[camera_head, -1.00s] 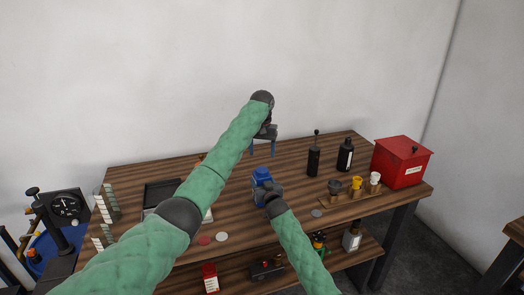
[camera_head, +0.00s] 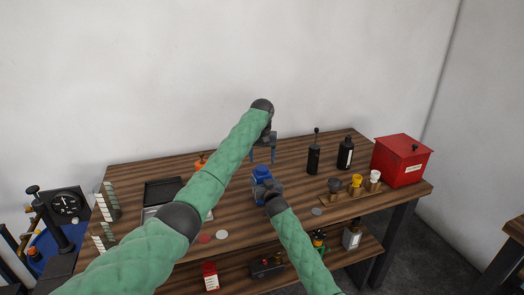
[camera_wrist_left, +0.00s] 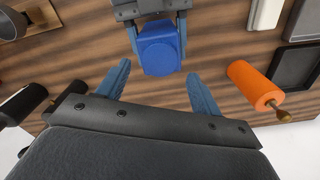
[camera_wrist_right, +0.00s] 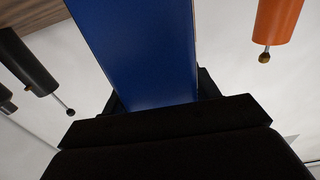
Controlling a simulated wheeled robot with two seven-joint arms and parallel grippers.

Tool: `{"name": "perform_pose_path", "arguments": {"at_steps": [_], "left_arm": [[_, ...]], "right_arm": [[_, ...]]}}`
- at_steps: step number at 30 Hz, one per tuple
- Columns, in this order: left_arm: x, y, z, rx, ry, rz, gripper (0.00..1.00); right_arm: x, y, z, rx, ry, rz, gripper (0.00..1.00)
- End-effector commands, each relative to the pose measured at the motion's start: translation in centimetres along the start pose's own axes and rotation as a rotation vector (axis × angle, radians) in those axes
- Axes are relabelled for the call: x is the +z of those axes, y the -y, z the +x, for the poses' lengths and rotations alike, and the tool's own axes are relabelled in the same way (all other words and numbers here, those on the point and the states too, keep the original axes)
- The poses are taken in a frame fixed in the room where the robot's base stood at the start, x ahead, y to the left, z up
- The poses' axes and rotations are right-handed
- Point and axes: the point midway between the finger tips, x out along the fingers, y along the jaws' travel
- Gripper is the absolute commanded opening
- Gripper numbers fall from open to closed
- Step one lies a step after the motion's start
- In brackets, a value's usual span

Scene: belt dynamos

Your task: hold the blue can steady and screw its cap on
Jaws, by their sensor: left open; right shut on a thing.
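The blue can (camera_head: 260,174) stands upright near the middle of the wooden table. My right gripper (camera_head: 268,188) is shut on it from the front; the can's blue side fills the middle of the right wrist view (camera_wrist_right: 140,50). A round blue shape, seemingly the cap (camera_wrist_left: 160,50), shows on the can's top in the left wrist view; I cannot tell how tightly it sits. My left gripper (camera_head: 262,156) is open and empty, pointing down just above the can. In the left wrist view its blue fingers (camera_wrist_left: 159,70) are spread wider than the can's top, apart from it.
A red box (camera_head: 400,162), a black bottle (camera_head: 345,154) and a black cylinder with a rod (camera_head: 313,158) stand at right. An orange cylinder (camera_wrist_left: 254,86) and a dark tray (camera_head: 162,190) are at left.

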Motion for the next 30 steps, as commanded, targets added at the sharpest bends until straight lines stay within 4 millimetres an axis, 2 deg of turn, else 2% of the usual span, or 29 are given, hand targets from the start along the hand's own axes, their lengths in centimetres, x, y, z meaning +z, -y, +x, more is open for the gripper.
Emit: {"name": "perform_pose_path", "arguments": {"at_steps": [3, 9, 22, 29, 30], "left_arm": [[0.0, 0.1, 1.7, 0.000, 0.001, -0.001, 0.66], [0.0, 0.0, 3.6, -0.001, 0.000, 0.000, 0.66], [0.0, 0.0, 4.2, 0.000, 0.000, 0.000, 0.66], [0.0, 0.0, 4.2, 0.000, 0.000, 0.000, 0.20], [0.0, 0.0, 4.2, 0.000, 0.000, 0.000, 0.19]], "right_arm": [[0.1, 0.0, 0.0, 0.001, 0.001, 0.000, 0.00], [0.1, 0.0, 0.0, 0.001, 0.001, 0.000, 0.00], [0.1, 0.0, 0.0, 0.001, 0.001, 0.000, 0.00], [0.1, 0.0, 0.0, 0.001, 0.001, 0.000, 0.00], [0.1, 0.0, 0.0, 0.001, 0.001, 0.000, 0.00]]}}
